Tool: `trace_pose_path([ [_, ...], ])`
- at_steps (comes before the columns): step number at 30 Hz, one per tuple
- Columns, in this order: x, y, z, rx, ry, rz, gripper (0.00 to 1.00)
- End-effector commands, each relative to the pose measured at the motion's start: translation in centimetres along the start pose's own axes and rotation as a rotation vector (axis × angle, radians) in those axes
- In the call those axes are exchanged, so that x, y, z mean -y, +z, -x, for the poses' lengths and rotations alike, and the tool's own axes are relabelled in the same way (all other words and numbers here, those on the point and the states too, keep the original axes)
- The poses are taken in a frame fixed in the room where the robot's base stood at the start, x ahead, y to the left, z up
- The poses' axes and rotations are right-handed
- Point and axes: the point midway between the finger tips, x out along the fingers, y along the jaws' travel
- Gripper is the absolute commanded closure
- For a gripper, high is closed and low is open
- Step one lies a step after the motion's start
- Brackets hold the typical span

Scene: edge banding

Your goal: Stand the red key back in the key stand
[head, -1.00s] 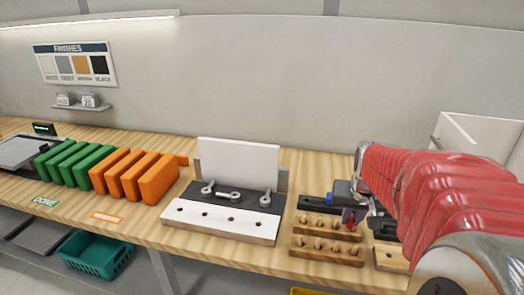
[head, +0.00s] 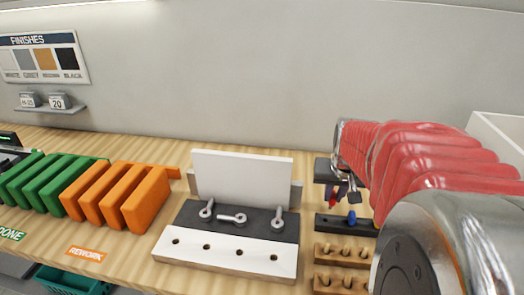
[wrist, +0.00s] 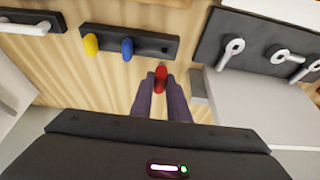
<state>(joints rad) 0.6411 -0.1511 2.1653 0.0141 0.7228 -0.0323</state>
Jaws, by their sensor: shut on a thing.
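The red key (wrist: 161,80) is held between the two dark fingers of my gripper (wrist: 162,92) in the wrist view. In the head view the red key (head: 332,199) shows below my gripper (head: 336,194), raised and apart from the stand. The key stand is a black bar (head: 332,222) on the bench, also in the wrist view (wrist: 108,37). A blue key (wrist: 127,48) and a yellow key (wrist: 91,45) stand in it. A bare slot (wrist: 164,47) shows at its other end. In the head view only the blue key (head: 351,217) is clear.
Wooden peg racks (head: 342,255) stand in front of the key stand. To the left is a black and white fixture (head: 225,245) with clamps and an upright white panel (head: 242,178). Orange (head: 147,200) and green (head: 70,187) panels stand further left. My red arm hides the right side.

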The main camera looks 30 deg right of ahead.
Motion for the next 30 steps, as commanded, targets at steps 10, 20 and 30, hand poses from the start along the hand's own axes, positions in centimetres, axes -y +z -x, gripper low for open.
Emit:
trace_pose_path([
  [10,0.1,-0.1,0.0,0.0,-0.001,0.003,1.0],
  [20,0.5,0.0,-0.3,0.0,-0.006,0.013,1.0],
  [30,0.6,0.9,-2.2,0.002,-0.006,0.015,1.0],
])
